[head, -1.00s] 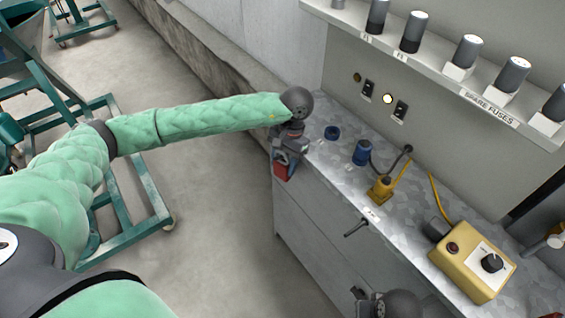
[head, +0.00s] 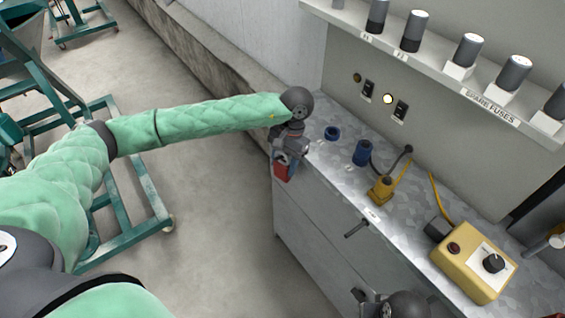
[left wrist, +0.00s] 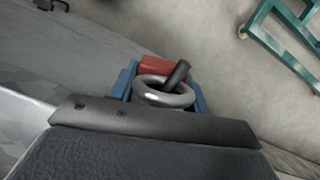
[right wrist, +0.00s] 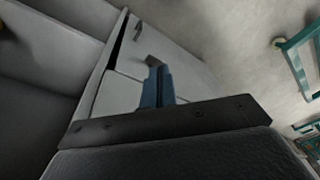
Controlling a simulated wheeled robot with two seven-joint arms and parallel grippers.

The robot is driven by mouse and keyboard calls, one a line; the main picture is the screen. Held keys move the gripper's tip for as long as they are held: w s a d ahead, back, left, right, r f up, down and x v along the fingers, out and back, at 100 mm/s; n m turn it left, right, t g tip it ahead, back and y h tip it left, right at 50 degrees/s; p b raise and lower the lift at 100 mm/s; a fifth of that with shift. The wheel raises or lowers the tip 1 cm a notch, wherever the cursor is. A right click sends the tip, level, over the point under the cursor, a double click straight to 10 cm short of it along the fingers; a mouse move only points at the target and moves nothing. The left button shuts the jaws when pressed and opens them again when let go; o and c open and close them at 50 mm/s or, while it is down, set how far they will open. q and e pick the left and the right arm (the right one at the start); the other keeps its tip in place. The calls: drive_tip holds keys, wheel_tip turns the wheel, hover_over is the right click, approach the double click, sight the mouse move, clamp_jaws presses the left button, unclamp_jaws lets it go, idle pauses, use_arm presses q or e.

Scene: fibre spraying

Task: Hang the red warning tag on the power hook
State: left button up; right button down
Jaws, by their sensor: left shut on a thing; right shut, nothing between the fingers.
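The red warning tag (head: 283,172) is at my left gripper (head: 280,157), beside the bench's left front corner. In the left wrist view, the blue fingers of the left gripper (left wrist: 165,90) are shut on the tag, which shows as a grey ring (left wrist: 165,98) with a red part (left wrist: 160,68) behind it. A short dark peg (left wrist: 177,75) overlaps the ring; I cannot tell if it passes through or is the power hook. My right gripper (right wrist: 158,86) is shut and empty. A dark bar-like fitting (head: 357,228) sticks out from the bench front.
The metal bench (head: 325,175) carries a blue ring (head: 332,133), a blue socket (head: 361,152), a yellow connector (head: 381,189) and a yellow control box (head: 474,262). A fuse shelf (head: 440,75) hangs above. Floor left of the bench is clear up to a green frame (head: 130,235).

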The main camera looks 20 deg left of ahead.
use_arm(q)
drive_tip(key=shift+s+d+f, duration=0.15)
drive_tip(key=shift+s+f, duration=0.1)
drive_tip(key=shift+f, duration=0.4)
use_arm(e)
drive_tip(key=shift+f, duration=0.2)
use_arm(q)
drive_tip(key=o, duration=1)
drive_tip(key=shift+o, duration=0.8)
use_arm(e)
drive_tip(key=shift+s+f, duration=0.1)
drive_tip(key=shift+s, duration=0.1)
use_arm(q)
drive_tip(key=shift+w+r, duration=0.25)
drive_tip(key=shift+r, duration=0.2)
drive_tip(key=b+v, duration=0.2)
drive_tip(key=v, duration=0.5)
drive_tip(key=shift+w, duration=0.1)
drive_tip(key=shift+w+d+r, duration=0.1)
drive_tip(key=shift+r, duration=0.6)
use_arm(e)
drive_tip(key=shift+t+y, duration=0.3)
drive_tip(key=shift+y, duration=0.1)
drive_tip(key=w+a+f, duration=0.2)
drive_tip(key=f, duration=0.1)
drive_tip(key=shift+a, duration=0.2)
